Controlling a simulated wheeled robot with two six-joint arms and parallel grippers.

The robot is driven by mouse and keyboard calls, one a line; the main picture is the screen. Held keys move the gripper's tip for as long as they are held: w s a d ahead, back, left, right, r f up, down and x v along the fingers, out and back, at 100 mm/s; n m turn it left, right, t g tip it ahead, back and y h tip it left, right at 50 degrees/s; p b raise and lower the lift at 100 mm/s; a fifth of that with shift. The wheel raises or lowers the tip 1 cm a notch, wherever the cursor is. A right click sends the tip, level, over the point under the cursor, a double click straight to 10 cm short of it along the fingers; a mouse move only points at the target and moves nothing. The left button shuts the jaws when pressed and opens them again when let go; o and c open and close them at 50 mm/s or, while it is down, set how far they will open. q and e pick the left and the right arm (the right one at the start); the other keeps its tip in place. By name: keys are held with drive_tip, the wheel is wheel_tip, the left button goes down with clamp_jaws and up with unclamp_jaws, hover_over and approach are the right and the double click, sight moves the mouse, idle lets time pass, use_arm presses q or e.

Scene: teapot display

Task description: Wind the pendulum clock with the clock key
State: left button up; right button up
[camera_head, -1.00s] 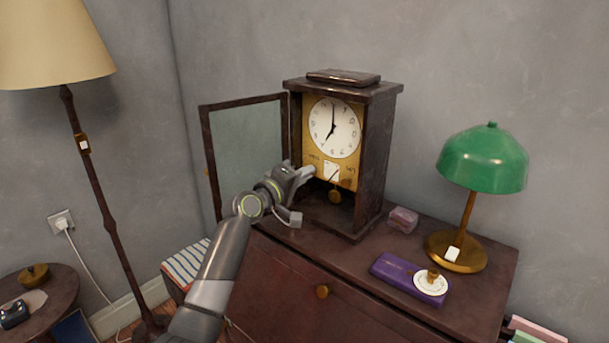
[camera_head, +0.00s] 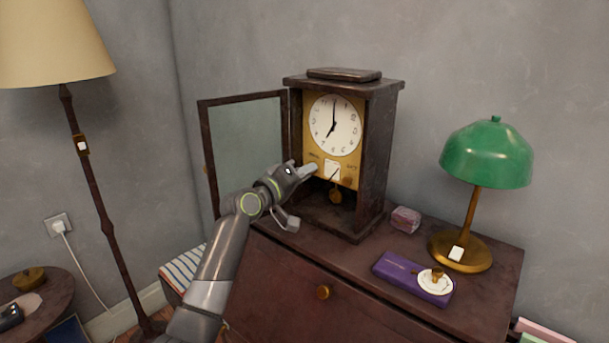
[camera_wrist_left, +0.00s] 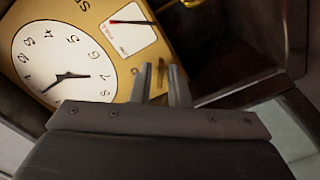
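The pendulum clock (camera_head: 372,150) stands on the cabinet with its glass door (camera_head: 246,150) swung open to the left. Its dial (camera_head: 334,125) and brass plate show, with the pendulum bob (camera_head: 336,196) below. My left gripper (camera_head: 311,172) is at the lower left of the brass plate. In the left wrist view its two fingers (camera_wrist_left: 162,80) are apart, pointing at the plate beside the white card (camera_wrist_left: 129,27). A small thin brass piece (camera_wrist_left: 161,67) shows between the fingertips. I cannot tell if it is the clock key. My right gripper is not in view.
On the cabinet top (camera_head: 345,258), right of the clock, are a small pink box (camera_head: 405,219), a purple box (camera_head: 400,272) with a white dish (camera_head: 429,287) on it, and a green lamp (camera_head: 487,155). A floor lamp (camera_head: 95,185) stands left. The cabinet's front strip is clear.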

use_arm(q)
drive_tip(key=shift+o, duration=1)
drive_tip(key=b+v, duration=0.2)
drive_tip(key=v, duration=1.5)
drive_tip(key=shift+s+a, duration=0.1)
drive_tip(key=shift+a, duration=0.05)
